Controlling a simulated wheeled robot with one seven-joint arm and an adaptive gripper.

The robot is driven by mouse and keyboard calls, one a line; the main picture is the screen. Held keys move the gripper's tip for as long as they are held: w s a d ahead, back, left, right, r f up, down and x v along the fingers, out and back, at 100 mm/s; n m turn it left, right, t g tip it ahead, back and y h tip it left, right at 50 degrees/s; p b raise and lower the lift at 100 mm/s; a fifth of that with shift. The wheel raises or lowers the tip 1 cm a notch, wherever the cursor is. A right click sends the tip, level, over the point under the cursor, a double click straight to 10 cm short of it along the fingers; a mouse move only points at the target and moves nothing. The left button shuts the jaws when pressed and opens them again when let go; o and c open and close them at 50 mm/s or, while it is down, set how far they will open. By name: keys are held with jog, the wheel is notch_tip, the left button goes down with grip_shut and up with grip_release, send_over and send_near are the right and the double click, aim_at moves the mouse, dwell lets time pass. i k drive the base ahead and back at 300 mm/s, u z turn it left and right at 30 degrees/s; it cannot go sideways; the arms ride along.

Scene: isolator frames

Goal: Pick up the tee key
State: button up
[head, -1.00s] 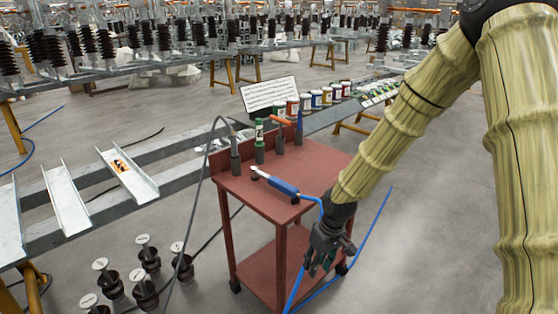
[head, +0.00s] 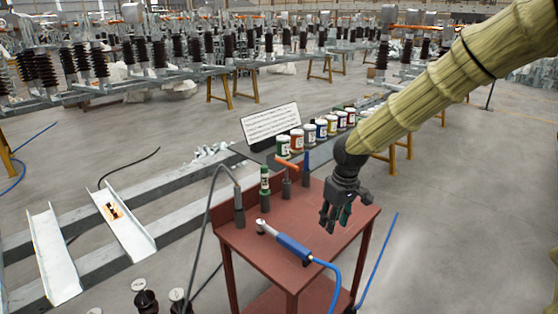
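The tee key, with an orange crossbar handle (head: 287,162), stands upright in a dark holder near the back edge of the red cart (head: 330,240). Its lower shaft is hidden in the holder. My gripper (head: 335,225) hangs fingers down over the right part of the cart top, to the right of the tee key and nearer the camera, apart from it. Its fingers look spread with nothing between them.
A blue-handled ratchet (head: 290,246) with a blue hose lies on the cart's front. A green bottle (head: 265,180), a blue-topped tool (head: 306,162) and a hosed tool (head: 239,200) stand near the tee key. A sign (head: 271,123) and paint cans (head: 310,134) are behind.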

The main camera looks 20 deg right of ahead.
aim_at(287, 164)
jog(key=i, duration=1.4)
